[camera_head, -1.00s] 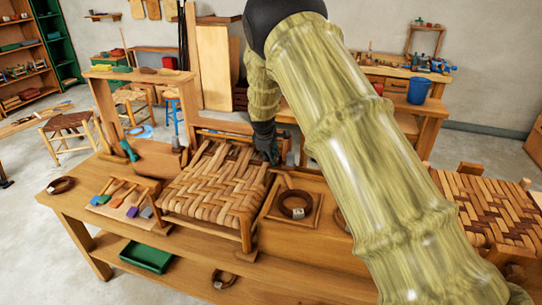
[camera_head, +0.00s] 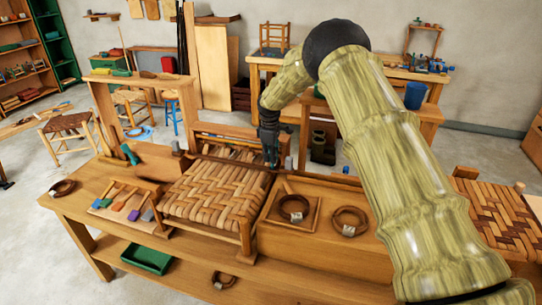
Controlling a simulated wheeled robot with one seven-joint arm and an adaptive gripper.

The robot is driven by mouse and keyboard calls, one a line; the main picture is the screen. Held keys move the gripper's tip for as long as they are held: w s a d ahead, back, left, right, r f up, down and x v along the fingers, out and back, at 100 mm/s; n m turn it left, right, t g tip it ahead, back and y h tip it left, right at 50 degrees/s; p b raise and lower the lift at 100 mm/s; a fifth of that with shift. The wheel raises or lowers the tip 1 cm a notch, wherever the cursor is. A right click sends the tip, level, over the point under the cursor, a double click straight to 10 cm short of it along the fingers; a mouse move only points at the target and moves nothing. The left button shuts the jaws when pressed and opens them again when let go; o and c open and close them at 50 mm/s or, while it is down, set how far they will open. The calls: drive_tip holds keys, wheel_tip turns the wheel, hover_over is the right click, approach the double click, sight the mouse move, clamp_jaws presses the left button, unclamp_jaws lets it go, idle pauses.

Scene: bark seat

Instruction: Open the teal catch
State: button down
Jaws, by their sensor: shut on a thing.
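My gripper (camera_head: 270,158) is at the back right corner of the woven bark seat (camera_head: 215,190), pointing down, its jaws shut. A small teal part shows at its fingertips. I take this as the teal catch (camera_head: 271,161), but the fingers hide most of it and I cannot tell its position. A dark bar runs along the back of the seat towards the fingertips. A grey cylinder (camera_head: 288,163) stands just right of the gripper. Another teal piece (camera_head: 129,154) shows at the left of the bench, well apart from the gripper.
The seat stands on a wooden workbench (camera_head: 85,208). A second woven seat (camera_head: 500,215) is at the far right. A green tray (camera_head: 147,259) is below.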

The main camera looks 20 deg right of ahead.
drive_tip(key=shift+w+d+f+g+y, duration=0.25)
drive_tip(key=shift+g+y, duration=0.15)
drive_tip(key=shift+g, duration=0.2)
drive_tip(key=c, duration=1.4)
unclamp_jaws()
drive_tip(key=shift+r, duration=0.1)
drive_tip(key=shift+c, duration=0.2)
drive_tip(key=shift+w, duration=0.1)
drive_tip(key=shift+r, duration=0.15)
drive_tip(key=shift+w+r, duration=0.1)
drive_tip(key=shift+r, duration=0.55)
wheel_tip(320, 180, up, 10)
drive_tip(key=shift+w+d+r, duration=0.2)
drive_tip(key=shift+d, duration=0.1)
